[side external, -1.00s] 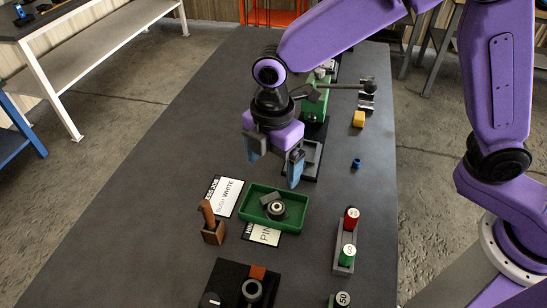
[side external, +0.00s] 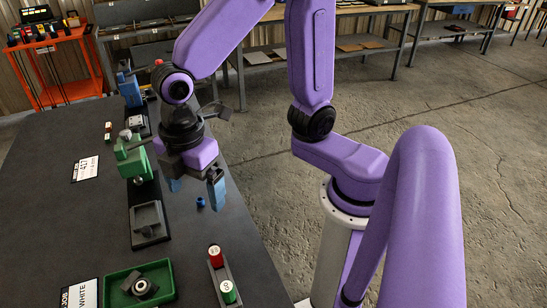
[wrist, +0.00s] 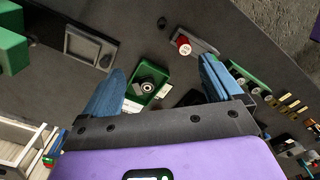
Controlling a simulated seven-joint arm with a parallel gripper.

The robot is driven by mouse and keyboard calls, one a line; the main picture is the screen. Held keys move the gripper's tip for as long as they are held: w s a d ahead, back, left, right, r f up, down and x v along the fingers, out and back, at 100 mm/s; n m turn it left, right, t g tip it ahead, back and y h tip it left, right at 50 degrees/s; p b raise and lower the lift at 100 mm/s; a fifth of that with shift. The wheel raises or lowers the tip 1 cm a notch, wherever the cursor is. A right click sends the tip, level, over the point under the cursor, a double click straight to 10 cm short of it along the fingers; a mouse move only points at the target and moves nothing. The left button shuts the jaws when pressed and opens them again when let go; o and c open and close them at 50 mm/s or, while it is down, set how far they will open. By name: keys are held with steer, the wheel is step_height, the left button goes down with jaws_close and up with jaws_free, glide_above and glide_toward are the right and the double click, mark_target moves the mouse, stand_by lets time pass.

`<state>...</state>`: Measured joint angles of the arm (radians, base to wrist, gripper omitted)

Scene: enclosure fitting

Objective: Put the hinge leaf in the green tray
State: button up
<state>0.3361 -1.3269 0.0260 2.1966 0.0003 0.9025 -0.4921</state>
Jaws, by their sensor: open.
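The green tray (side external: 109,295) is at the bottom left of the side view and also shows between my fingers in the wrist view (wrist: 137,96). A small dark grey piece, possibly the hinge leaf, lies in the tray (side external: 130,279) next to a round metal ring (side external: 141,288). I cannot tell its exact shape. In the wrist view the ring (wrist: 147,87) is clearer. My gripper (side external: 196,188) is open and empty, well above the table and apart from the tray. Its two blue fingers are spread in the wrist view (wrist: 162,72).
A grey recessed fixture (side external: 148,222) and a green vise-like device (side external: 132,160) stand on the left. A rack with red and green caps (side external: 223,276) stands right of the tray. Bare table lies at far left.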

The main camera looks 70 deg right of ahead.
steer(key=s+d+m, duration=0.4)
steer(key=s+d, duration=0.7)
steer(key=d, duration=0.1)
steer(key=shift+d, duration=0.3)
steer(key=shift+r, duration=0.1)
stand_by(0.5)
